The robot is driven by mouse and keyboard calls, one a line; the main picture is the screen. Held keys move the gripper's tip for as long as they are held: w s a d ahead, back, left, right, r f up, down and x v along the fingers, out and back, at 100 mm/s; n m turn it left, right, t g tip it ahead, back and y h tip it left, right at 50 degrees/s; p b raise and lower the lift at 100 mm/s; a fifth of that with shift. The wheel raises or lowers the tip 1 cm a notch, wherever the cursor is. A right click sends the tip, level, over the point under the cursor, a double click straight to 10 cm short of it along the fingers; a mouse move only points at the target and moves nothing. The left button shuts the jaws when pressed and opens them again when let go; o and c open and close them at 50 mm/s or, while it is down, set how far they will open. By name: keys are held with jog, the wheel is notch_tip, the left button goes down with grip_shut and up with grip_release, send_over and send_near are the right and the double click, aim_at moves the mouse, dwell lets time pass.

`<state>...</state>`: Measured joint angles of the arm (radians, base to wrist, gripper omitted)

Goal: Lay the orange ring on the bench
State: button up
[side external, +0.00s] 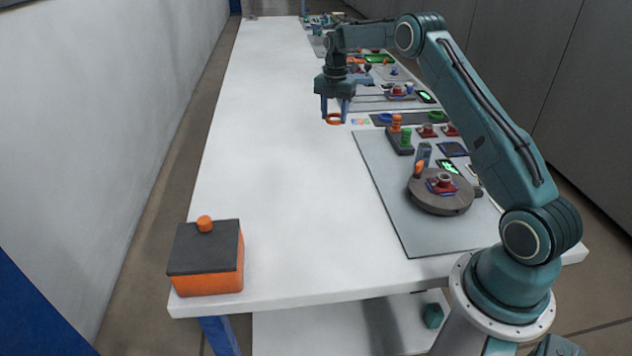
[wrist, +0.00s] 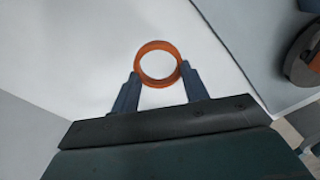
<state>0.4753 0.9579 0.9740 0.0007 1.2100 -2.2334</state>
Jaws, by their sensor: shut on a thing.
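The orange ring (side external: 334,119) is between the fingertips of my gripper (side external: 334,112), over the white bench (side external: 270,170) in the side view. My gripper points down and is shut on the ring. In the wrist view the ring (wrist: 158,46) shows as a full circle, with the fingers of my gripper (wrist: 158,78) touching its near left and right sides. White bench surface shows through the ring. I cannot tell whether the ring's underside touches the bench.
An orange box with a dark lid (side external: 206,262) stands at the bench's near left corner. A grey mat (side external: 400,205) carries a round turntable (side external: 440,197). Pegs with orange and green rings (side external: 400,136) stand right of my gripper. The bench's left and middle are clear.

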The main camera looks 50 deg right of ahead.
aim_at(329, 153)
jog(key=shift+w+a+f, duration=0.3)
jog(key=shift+w+f, duration=0.2)
jog(key=shift+f, duration=0.1)
jog(key=shift+f, duration=4.35)
jog(key=shift+f, duration=0.7)
dwell(0.6)
jog(key=o, duration=1.4)
jog(key=shift+o, duration=0.2)
jog(key=shift+r, duration=0.1)
jog(key=shift+r, duration=0.15)
notch_tip(329, 153, up, 7)
